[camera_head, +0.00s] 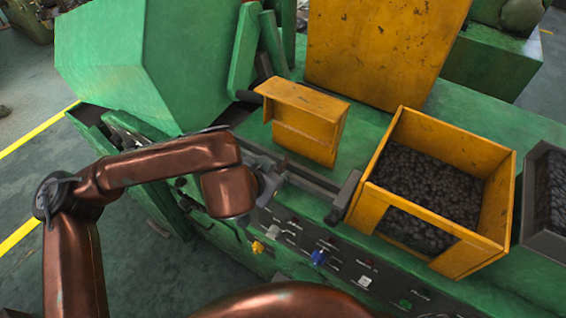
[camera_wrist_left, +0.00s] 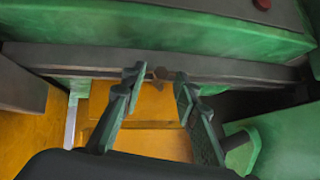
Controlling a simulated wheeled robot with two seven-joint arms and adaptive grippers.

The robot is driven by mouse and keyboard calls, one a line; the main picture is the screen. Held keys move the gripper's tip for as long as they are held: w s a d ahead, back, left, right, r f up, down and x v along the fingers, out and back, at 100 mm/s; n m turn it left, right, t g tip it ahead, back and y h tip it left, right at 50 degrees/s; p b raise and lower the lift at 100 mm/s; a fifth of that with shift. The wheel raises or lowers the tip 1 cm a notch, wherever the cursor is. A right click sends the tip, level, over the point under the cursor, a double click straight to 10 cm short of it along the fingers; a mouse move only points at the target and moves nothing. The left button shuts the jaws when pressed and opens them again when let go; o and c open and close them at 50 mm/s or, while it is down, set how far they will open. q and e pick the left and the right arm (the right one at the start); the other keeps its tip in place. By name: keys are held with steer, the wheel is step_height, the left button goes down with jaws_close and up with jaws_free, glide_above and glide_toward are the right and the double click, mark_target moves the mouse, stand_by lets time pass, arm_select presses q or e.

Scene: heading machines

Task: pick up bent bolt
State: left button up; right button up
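A small dark bolt-like piece (camera_wrist_left: 159,74) shows in the left wrist view at the edge of a grey rail (camera_wrist_left: 220,72). It looks like the bent bolt, but it is too small to make out its bend. My left gripper (camera_wrist_left: 158,80) is open, with one finger on each side of this piece and a gap to both. In the head view my left gripper (camera_head: 268,178) is over the rail at the front of the green machine (camera_head: 375,125), and the bolt cannot be made out there. My right gripper is not in view.
A yellow bin (camera_head: 484,255) full of dark small parts stands right of the rail, with a grey bin (camera_head: 537,236) beside it. A yellow bracket (camera_head: 305,120) stands behind the rail. Buttons and a blue knob (camera_head: 318,257) line the front panel.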

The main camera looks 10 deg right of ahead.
arm_select(q)
jaws_close()
steer(key=shift+r, duration=0.1)
